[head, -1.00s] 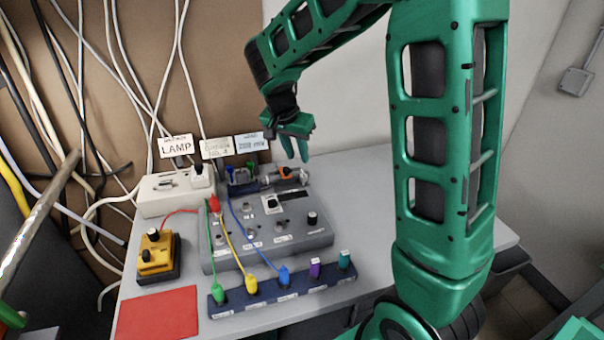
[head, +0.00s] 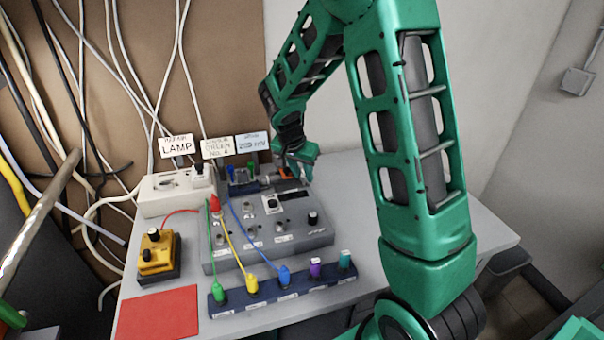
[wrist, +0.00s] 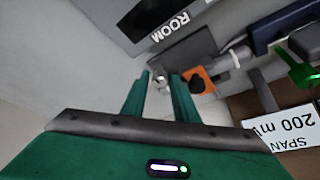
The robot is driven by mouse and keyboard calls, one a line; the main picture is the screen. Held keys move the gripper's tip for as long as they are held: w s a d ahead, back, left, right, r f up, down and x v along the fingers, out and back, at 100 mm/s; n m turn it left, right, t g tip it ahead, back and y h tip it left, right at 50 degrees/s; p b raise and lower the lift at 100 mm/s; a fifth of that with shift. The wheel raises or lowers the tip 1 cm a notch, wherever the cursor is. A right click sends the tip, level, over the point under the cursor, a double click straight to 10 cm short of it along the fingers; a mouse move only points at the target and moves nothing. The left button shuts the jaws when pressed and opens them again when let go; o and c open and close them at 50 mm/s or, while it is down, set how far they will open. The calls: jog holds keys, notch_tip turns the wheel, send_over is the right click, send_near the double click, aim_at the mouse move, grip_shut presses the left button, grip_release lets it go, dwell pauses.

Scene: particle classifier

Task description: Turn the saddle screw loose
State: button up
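An orange part (head: 285,175) sits on the assembly at the back right of the grey control box. In the wrist view the orange part (wrist: 206,74) carries a dark round knob (wrist: 195,83). A small silver piece (wrist: 160,82) lies left of it, in line with the gap between my fingertips. I cannot tell which of these is the saddle screw. My gripper (wrist: 161,78) is open, with its two green fingers apart and nothing clearly held. In the head view my gripper (head: 299,168) is close over the right end of this assembly and partly hides it.
The grey control box (head: 318,239) has knobs, plugs and coloured cables on it. A blue rack (head: 237,307) of coloured plugs lies in front. A yellow box (head: 165,262), a red mat (head: 160,313) and a white LAMP box (head: 155,204) are at left. The right tabletop is clear.

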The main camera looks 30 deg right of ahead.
grip_shut()
jog(key=shift+d, duration=0.3)
jog(key=shift+a, duration=0.2)
